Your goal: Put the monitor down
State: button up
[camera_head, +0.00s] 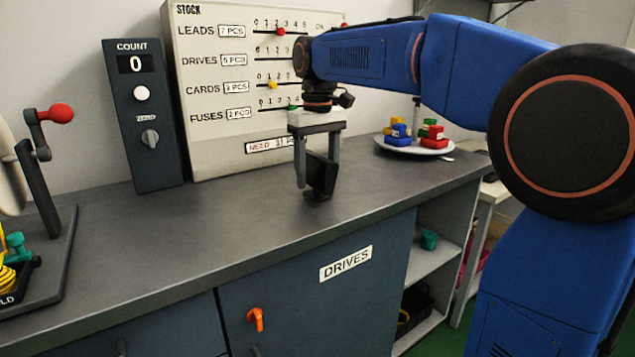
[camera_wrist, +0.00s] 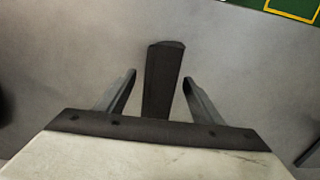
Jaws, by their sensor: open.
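The monitor, a small black upright block (camera_head: 323,174), stands on the dark grey worktop (camera_head: 240,215) in the head view. My gripper (camera_head: 318,184) points down over it, with one finger on each side. In the wrist view the monitor (camera_wrist: 162,80) shows as a dark narrow block between the two fingers of my gripper (camera_wrist: 158,82). A clear gap shows on both sides of it, so the fingers are open and apart from it. Its base appears to be on the worktop; the contact is partly hidden by the fingers.
A stock board (camera_head: 225,95) and a count box (camera_head: 145,115) stand at the back. A white plate (camera_head: 405,149) with coloured blocks is at the back right. A crank device (camera_head: 45,190) stands at the left. The worktop's middle is clear. Its front edge is above the DRIVES door (camera_head: 320,290).

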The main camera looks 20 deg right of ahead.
notch_tip(320, 180, up, 9)
jog(key=shift+r, duration=0.1)
dwell(0.3)
